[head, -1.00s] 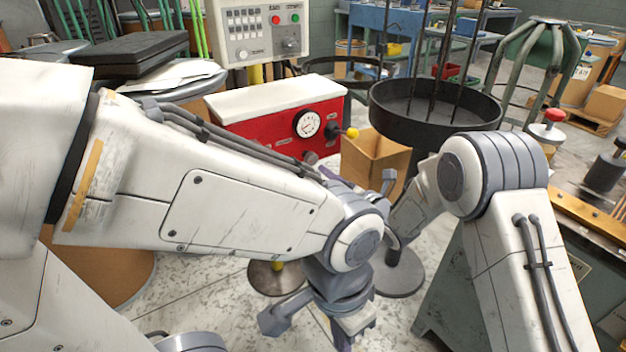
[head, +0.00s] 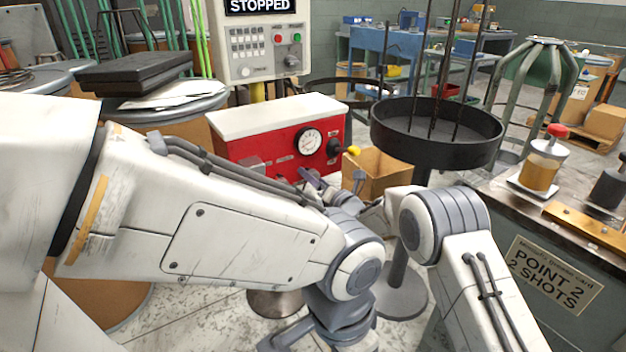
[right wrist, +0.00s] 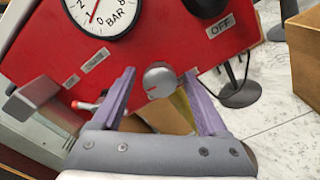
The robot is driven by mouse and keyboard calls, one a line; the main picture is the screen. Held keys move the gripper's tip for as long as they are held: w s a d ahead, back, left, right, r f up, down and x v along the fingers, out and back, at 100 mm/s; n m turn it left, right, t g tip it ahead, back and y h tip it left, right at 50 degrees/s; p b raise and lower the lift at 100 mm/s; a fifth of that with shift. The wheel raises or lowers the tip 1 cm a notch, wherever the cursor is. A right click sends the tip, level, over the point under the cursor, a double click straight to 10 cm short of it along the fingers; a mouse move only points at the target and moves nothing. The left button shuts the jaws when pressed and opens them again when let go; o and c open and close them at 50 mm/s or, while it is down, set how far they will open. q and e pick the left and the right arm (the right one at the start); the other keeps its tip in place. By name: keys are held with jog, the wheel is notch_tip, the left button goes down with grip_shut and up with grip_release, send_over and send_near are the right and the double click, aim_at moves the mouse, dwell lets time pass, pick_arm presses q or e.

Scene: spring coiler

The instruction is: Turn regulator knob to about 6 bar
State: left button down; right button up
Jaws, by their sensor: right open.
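The red regulator box (head: 240,150) has a white lid and a round gauge (head: 308,141). In the right wrist view the gauge (right wrist: 103,12) is cut off at the top; its red needle lies near the low figures, too cropped to read exactly. The silver regulator knob (right wrist: 159,80), with a red mark, shows between the two purple fingers of my right gripper (right wrist: 163,92). The fingers are apart, one on each side, with gaps. In the head view my right gripper (head: 335,181) is in front of the box and hides the knob. My left gripper's fingers are out of frame at the bottom.
A control panel (head: 262,40) reading STOPPED stands behind. A black round tray stand (head: 440,150) and a cardboard box (head: 385,172) are to the right.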

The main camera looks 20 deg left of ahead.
jog(key=shift+c, duration=0.4)
grip_shut()
